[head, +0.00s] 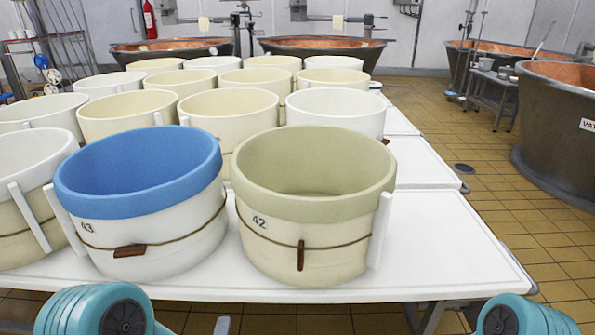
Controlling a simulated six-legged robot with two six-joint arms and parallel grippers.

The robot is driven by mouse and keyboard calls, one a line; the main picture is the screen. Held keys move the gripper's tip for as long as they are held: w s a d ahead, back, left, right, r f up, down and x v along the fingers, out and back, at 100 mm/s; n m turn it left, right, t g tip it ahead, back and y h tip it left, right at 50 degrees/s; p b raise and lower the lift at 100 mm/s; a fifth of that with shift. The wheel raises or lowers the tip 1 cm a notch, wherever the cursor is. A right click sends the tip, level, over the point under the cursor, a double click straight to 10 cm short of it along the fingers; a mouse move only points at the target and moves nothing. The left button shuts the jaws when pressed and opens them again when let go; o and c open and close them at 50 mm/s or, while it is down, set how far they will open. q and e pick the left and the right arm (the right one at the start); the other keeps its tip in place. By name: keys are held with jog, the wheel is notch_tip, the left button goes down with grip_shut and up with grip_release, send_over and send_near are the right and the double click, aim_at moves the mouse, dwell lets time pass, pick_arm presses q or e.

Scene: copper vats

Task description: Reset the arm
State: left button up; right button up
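Neither of my grippers shows in the head view. Two teal rounded parts of my own body show at the bottom edge, one at the left and one at the right. In front of me a white table (440,238) carries several round cheese moulds. The nearest are a white mould with a blue rim (150,235), marked 43, and a cream mould with an olive rim (330,240), marked 42. Both stand upright with a cord around them, and their insides look empty.
More white and cream moulds (225,118) stand in rows behind. Large copper vats stand at the back (322,50) and right (555,120). The table's right part is bare. Tiled floor (490,165) is open to the right. A fire extinguisher (150,20) hangs back left.

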pick_arm(q)
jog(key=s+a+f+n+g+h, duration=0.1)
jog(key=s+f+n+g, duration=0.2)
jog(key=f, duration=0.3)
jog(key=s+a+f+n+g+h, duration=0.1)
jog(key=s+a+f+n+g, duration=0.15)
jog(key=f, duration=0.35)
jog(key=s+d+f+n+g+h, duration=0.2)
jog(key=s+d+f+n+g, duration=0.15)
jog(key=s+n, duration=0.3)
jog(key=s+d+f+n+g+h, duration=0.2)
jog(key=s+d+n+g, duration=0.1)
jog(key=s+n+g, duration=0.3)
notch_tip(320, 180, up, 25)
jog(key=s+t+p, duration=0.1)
jog(key=p, duration=2.4)
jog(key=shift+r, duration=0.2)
